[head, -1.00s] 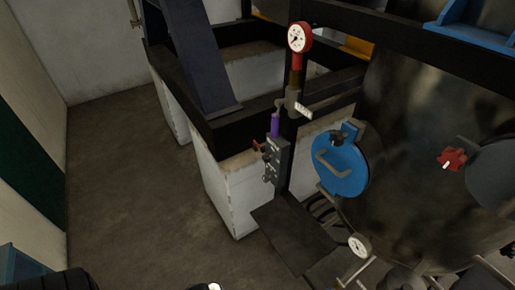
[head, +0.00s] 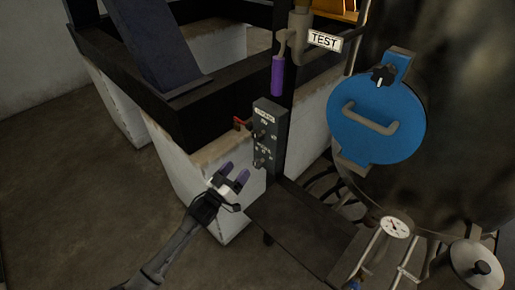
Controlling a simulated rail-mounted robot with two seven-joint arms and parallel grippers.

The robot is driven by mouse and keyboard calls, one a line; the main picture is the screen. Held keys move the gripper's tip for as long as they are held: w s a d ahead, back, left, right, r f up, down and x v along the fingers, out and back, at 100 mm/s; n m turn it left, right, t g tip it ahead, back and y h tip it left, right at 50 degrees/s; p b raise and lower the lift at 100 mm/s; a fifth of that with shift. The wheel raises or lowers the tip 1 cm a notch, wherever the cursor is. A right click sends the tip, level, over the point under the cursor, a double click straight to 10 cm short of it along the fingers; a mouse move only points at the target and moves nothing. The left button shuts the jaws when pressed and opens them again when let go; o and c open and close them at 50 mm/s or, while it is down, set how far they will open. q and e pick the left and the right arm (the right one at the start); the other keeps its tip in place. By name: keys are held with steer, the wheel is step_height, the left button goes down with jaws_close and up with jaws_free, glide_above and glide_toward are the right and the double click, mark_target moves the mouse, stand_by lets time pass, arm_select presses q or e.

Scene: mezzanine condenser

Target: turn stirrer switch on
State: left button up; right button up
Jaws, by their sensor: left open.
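A grey switch box (head: 270,141) is fixed to a dark upright post near the middle of the head view. It carries small labels and two dark switches, an upper one (head: 258,134) and a lower one (head: 261,161). The labels are too small to read surely, so I cannot tell which is the stirrer switch or how either is set. My left gripper (head: 236,178) is open and empty, its two purple-tipped fingers pointing up and right. In the picture it is just below and left of the box, apart from it. My right gripper is not in view.
A red-handled valve (head: 241,123) sticks out left of the box. A purple handle (head: 277,76) hangs above it, by a TEST tag (head: 324,40). A blue hatch (head: 376,122) with a grip is right. A dark step (head: 310,229) and a gauge (head: 396,227) are below.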

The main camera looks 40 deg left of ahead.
mark_target(255, 138)
arm_select(q)
steer(key=shift+t, duration=0.7)
steer(key=x, duration=0.5)
steer(key=a+x, duration=0.1)
steer(key=x, duration=0.8)
steer(key=shift+w+a, duration=0.15)
steer(key=shift+w, duration=0.1)
steer(key=shift+c, duration=0.2)
steer(key=c, duration=0.9)
